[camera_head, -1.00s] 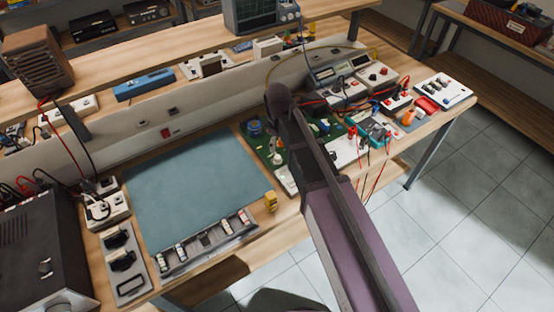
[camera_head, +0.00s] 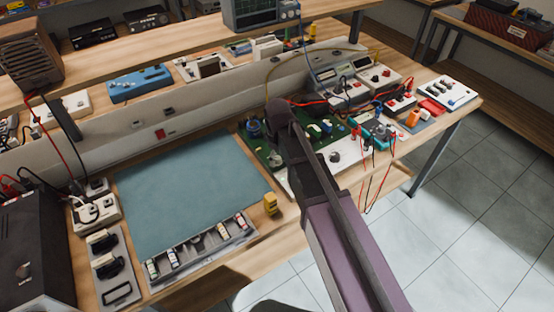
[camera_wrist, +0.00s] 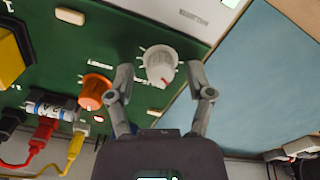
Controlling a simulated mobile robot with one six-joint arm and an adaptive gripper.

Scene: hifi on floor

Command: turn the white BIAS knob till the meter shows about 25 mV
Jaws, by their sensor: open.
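The white knob (camera_wrist: 161,64) stands on a green circuit board (camera_wrist: 115,62), with a small red mark on its rim. It also shows in the head view (camera_head: 275,159), near the board's edge by the blue mat. My gripper (camera_wrist: 162,84) is open in the wrist view, with one finger on each side of the knob and visible gaps between. Whether the fingertips reach down to the knob's height I cannot tell.
An orange knob (camera_wrist: 96,91) stands close to the left finger in the wrist view. Red and yellow plugs with leads sit at lower left. The blue mat (camera_head: 190,190) is bare. A small yellow object (camera_head: 270,203) stands at its right corner.

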